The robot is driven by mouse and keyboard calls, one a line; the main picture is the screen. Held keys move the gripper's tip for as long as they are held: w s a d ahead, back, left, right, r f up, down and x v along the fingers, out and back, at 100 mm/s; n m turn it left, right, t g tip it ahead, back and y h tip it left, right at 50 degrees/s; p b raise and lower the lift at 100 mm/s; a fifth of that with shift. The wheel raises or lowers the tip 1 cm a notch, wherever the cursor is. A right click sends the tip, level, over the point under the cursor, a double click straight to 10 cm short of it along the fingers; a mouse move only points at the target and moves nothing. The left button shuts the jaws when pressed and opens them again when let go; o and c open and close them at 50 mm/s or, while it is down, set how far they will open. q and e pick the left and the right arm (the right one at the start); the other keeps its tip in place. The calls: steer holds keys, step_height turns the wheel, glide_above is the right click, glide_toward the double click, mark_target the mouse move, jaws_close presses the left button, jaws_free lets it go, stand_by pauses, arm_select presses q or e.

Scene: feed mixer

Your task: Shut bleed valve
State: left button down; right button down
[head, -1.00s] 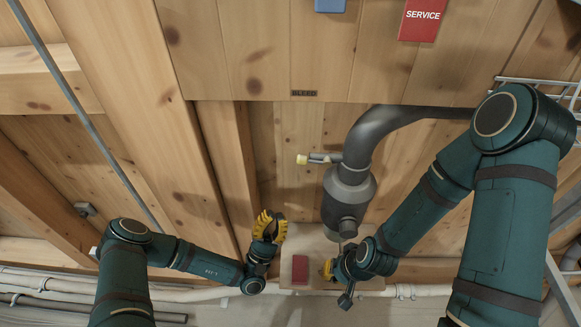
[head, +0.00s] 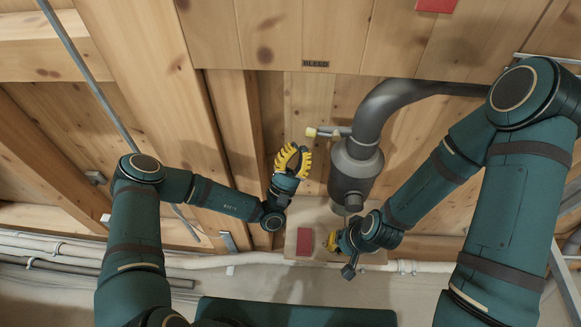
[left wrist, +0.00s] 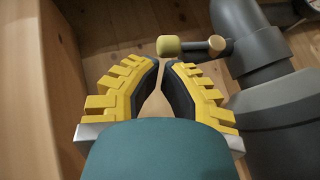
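The bleed valve shows as a short lever with a pale yellow end (head: 311,132) on the left side of a dark grey pipe (head: 357,165), below a label reading BLEED (head: 315,63). In the left wrist view its yellow end (left wrist: 168,46) lies just beyond my fingertips, with a grey stem running right to a round knob (left wrist: 216,45). My left gripper (head: 298,149) has yellow ridged fingers. They are parted and empty, just below the lever and apart from it. My right gripper (head: 333,241) is below the pipe's lower end, beside a red block; its fingers are mostly hidden.
The red block (head: 304,241) is on a wooden board below the pipe. A wooden panel (head: 300,30) overhangs above the lever, and a wooden post (head: 232,130) stands left of my left gripper. White pipes (head: 240,259) run along the wall below.

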mark_target(322, 134)
arm_select(q)
steer(key=shift+x, duration=1.35)
